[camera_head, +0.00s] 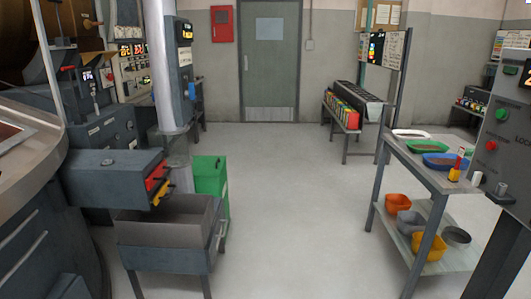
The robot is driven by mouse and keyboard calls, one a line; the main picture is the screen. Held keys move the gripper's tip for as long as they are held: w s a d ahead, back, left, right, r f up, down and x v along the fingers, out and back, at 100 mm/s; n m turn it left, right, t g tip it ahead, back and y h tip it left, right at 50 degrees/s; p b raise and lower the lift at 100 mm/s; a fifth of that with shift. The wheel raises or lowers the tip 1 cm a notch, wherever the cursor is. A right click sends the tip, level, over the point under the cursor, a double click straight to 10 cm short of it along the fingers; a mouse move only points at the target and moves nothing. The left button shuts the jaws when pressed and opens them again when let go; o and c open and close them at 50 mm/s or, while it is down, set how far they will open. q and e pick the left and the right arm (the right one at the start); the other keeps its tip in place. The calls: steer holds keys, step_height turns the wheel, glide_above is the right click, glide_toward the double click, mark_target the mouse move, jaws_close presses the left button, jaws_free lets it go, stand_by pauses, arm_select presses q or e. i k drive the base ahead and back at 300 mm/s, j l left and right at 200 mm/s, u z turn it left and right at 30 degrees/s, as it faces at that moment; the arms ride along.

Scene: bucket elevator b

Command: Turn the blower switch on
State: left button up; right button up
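I cannot tell which control is the blower switch; no label for it is readable. A grey control box (495,128) at the right edge carries a green button (502,114), a red button (491,146) and a dark knob (501,189). At the left, a machine panel (133,70) has lit displays and several small controls, too small to read. A grey column housing (180,65) next to it has a small display (183,31). Neither of my grippers is in view.
A grey box with red and yellow handles (156,183) juts over an open metal bin (165,232) at the left; a green bin (211,176) stands behind. A shelf cart (430,170) with trays and bowls stands at the right. The middle floor (290,200) is clear towards a door (270,60).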

mark_target(198, 105)
steer(key=i+u, duration=0.15)
steer(key=i, duration=0.35)
steer(key=i+l+u, duration=0.2)
steer(key=i, duration=0.3)
steer(key=i+l+u, duration=0.15)
steer(key=i, duration=0.3)
steer(key=i+l+u, duration=0.15)
steer(key=i, duration=0.35)
steer(key=l, duration=0.1)
